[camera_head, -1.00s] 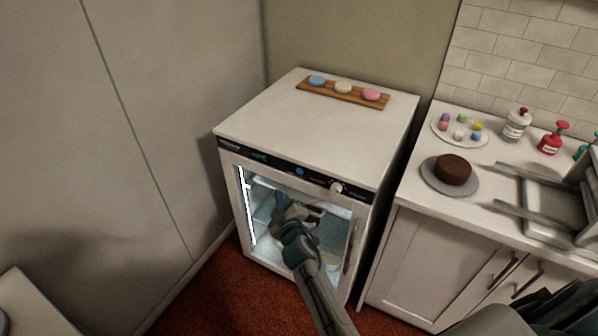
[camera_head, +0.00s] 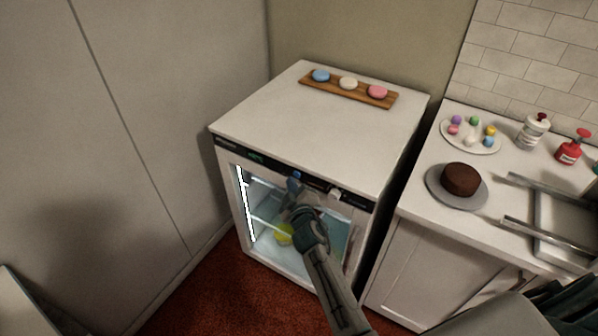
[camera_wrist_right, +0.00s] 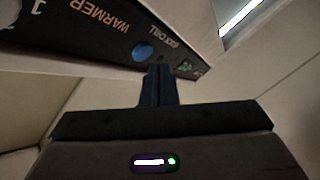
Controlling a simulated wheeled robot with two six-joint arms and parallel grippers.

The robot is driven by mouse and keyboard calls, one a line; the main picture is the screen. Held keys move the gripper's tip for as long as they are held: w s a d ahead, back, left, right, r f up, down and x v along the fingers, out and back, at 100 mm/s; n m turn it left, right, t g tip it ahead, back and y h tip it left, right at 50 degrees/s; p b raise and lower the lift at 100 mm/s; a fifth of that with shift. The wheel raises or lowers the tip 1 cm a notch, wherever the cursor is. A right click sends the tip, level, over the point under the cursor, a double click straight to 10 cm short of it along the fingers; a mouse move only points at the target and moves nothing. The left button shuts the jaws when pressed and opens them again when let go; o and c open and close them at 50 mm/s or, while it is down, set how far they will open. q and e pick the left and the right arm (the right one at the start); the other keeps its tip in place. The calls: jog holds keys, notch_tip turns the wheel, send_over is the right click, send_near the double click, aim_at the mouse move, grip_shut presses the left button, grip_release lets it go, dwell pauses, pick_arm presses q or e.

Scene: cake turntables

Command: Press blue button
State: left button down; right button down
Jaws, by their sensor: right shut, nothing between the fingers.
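The blue button (camera_wrist_right: 143,50) is a round disc on the black control panel (camera_wrist_right: 100,35) of the small glass-door cabinet. In the wrist view it shows clear, just past my fingertips and slightly to their left. My right gripper (camera_wrist_right: 158,72) is shut and empty, its tips close to the panel; I cannot tell whether they touch it. In the head view the right gripper (camera_head: 294,184) is raised in front of the panel and covers the button's area, so the button is hard to make out there. My left gripper is not in view.
The cabinet's top (camera_head: 310,120) holds a wooden board (camera_head: 335,92) with three macarons. A white knob (camera_head: 335,194) is right of the gripper on the panel. The counter at right holds a chocolate cake (camera_head: 461,180), a plate of sweets, bottles and a metal rack (camera_head: 565,225).

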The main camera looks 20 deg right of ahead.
dwell(0.3)
jog(key=shift+d, duration=0.1)
dwell(1.6)
jog(key=shift+w+d, duration=0.3)
jog(key=shift+w+d, duration=0.2)
jog(key=shift+d, duration=0.05)
dwell(0.7)
dwell(0.3)
jog(key=shift+s+a, duration=0.5)
jog(key=shift+a, duration=0.15)
jog(key=shift+s+a+b, duration=0.2)
jog(key=shift+s+a, duration=0.6)
jog(key=shift+a, duration=0.2)
jog(key=shift+s+a+b, duration=0.15)
jog(key=shift+s+a, duration=0.6)
jog(key=shift+a, duration=0.2)
